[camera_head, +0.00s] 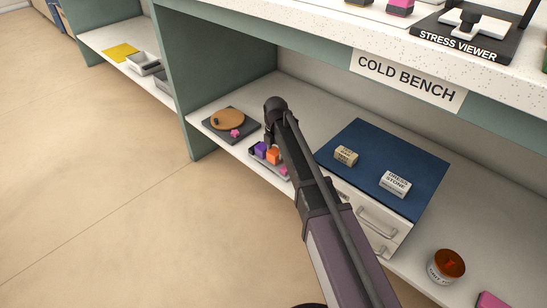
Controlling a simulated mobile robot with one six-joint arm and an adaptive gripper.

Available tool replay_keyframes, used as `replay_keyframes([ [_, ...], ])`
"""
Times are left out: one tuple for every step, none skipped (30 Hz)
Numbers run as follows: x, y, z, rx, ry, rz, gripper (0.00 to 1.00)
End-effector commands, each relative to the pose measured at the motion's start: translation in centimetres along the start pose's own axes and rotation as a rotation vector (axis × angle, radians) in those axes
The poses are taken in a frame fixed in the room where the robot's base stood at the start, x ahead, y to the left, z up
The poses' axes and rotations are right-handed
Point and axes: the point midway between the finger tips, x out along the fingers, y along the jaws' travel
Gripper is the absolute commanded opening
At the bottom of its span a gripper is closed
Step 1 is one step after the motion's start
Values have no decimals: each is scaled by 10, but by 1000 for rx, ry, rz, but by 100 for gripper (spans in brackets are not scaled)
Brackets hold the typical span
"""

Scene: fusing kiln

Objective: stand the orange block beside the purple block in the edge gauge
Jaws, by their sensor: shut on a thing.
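The orange block (273,156) is at a grey tray-like holder (256,162) on the lower shelf, which seems to be the edge gauge. The purple block (261,149) stands there just left of the orange block, very close to it. My gripper (270,139) points down from my dark wrist right above these blocks and is shut on the orange block. My arm covers the right part of the holder, and the fingertips are small and partly hidden. I cannot tell whether the orange block touches the holder's floor.
A pink block (284,170) shows at the holder's front right. A dark board with a round tan disc (228,118) lies to the left, near the green upright panel (185,75).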

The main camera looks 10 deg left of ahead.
Motion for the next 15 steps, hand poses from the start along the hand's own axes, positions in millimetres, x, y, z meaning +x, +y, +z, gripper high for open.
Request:
replay_keyframes([
  [8, 0, 0, 0, 0, 0, 22],
  [9, 0, 0, 0, 0, 0, 22],
  [11, 0, 0, 0, 0, 0, 22],
  [12, 0, 0, 0, 0, 0, 22],
  [12, 0, 0, 0, 0, 0, 22],
  [13, 0, 0, 1, 0, 0, 22],
  [13, 0, 0, 1, 0, 0, 22],
  [13, 0, 0, 1, 0, 0, 22],
  [13, 0, 0, 1, 0, 0, 22],
  [12, 0, 0, 1, 0, 0, 22],
  [12, 0, 1, 1, 0, 0, 22],
  [12, 0, 1, 1, 0, 0, 22],
  [12, 0, 1, 1, 0, 0, 22],
  [12, 0, 1, 1, 0, 0, 22],
  [12, 0, 1, 1, 0, 0, 22],
])
